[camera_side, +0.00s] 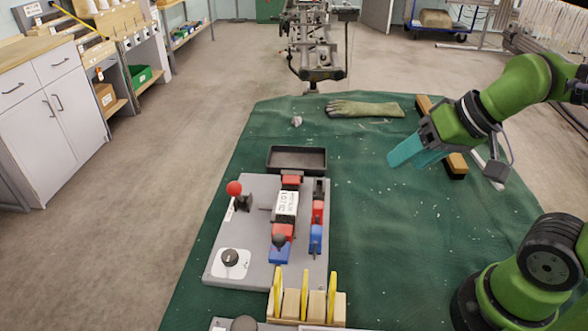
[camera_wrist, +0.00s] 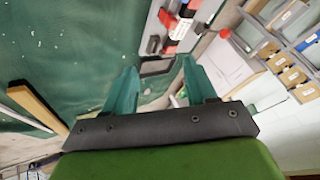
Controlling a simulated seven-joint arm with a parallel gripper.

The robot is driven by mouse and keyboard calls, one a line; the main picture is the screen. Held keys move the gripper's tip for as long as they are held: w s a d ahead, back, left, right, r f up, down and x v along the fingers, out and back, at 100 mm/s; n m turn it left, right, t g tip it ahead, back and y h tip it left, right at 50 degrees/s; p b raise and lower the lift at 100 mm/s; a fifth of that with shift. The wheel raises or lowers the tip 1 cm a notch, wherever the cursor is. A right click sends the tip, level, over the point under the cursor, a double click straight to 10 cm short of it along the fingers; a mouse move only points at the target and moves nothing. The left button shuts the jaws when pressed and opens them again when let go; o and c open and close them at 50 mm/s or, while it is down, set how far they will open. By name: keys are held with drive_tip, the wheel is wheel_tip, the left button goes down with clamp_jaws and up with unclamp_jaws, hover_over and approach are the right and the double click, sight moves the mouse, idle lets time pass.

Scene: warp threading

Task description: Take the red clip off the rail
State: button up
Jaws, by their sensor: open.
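The grey board (camera_side: 225,272) lies on the green-covered table in the side view. At its right side stands a narrow rail with a black piece at its far end, a red clip (camera_side: 318,210) and a blue clip (camera_side: 315,240) nearer the camera. The rail itself is mostly covered by these pieces. My gripper (camera_side: 404,157), with teal fingers, is up and to the right of the board, well apart from the clip. It is open and empty. In the wrist view my gripper (camera_wrist: 159,66) shows its two fingers spread; part of the board shows beyond them, too small to single out the clip.
On the board, a red-and-black unit with a white label (camera_side: 286,205) stands just left of the rail. A red ball lever (camera_side: 234,188) and a black knob (camera_side: 230,257) are further left. A black tray (camera_side: 297,159), glove (camera_side: 365,109) and yellow-tipped wooden rack (camera_side: 317,305) lie around it.

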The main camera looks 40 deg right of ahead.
sight(318, 204)
drive_tip(key=w+a+f+m+g+h, duration=0.1)
drive_tip(key=w+a+f+m+g, duration=0.15)
drive_tip(key=w, duration=0.55)
drive_tip(key=w+a+f+m+g+h, duration=0.1)
drive_tip(key=w+a+f+m+g, duration=0.2)
drive_tip(key=w, duration=0.4)
drive_tip(key=shift+g, duration=0.55)
drive_tip(key=f, duration=1)
drive_tip(key=shift+a, duration=0.4)
drive_tip(key=shift+s+a+f, duration=0.1)
drive_tip(key=shift+a+f, duration=0.05)
drive_tip(key=shift+f, duration=1.2)
drive_tip(key=shift+a+f, duration=0.15)
drive_tip(key=shift+f, duration=1.15)
drive_tip(key=c, duration=1)
drive_tip(key=shift+r, duration=0.1)
